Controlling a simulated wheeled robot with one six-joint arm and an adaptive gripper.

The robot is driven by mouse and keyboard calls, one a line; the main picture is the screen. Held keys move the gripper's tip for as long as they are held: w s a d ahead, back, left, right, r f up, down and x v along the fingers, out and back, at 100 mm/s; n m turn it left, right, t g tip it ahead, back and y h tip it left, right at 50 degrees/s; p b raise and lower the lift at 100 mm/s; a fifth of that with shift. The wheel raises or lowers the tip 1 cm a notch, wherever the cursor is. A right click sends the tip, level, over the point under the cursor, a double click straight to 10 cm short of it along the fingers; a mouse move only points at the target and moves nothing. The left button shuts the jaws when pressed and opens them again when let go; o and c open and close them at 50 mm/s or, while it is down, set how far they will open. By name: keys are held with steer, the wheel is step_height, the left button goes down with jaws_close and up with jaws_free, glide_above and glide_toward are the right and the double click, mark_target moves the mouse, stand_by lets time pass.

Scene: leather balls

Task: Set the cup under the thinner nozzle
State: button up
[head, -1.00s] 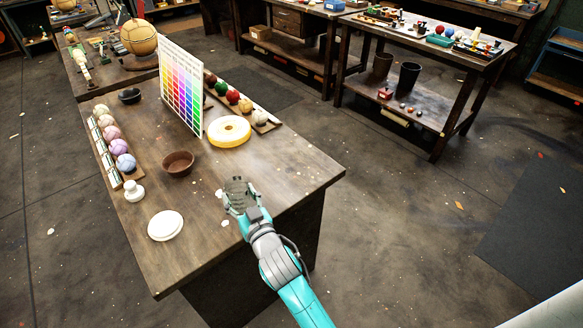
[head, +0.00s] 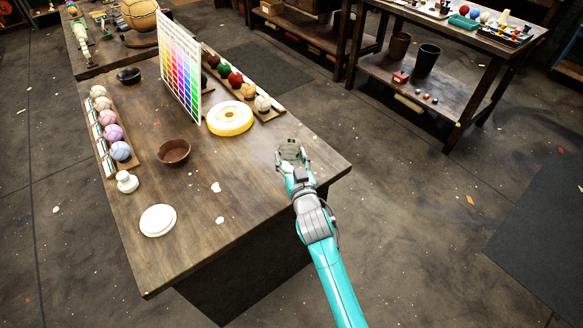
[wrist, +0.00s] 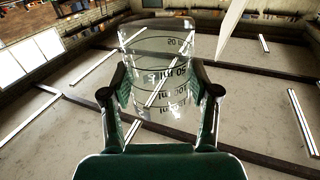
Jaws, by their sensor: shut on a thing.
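My gripper (head: 293,162) is shut on a clear cup (head: 289,151) above the right end of the wooden workbench. No nozzle can be made out in either view.
The bench's front right is mostly clear. Another table (head: 440,90) stands behind.

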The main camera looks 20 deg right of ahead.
mark_target(290, 170)
steer(key=shift+a+f, duration=0.1)
steer(key=shift+f, duration=2.4)
steer(key=o, duration=1.2)
steer(key=shift+f, duration=0.1)
steer(key=s, duration=1.2)
steer(key=shift+a, duration=0.45)
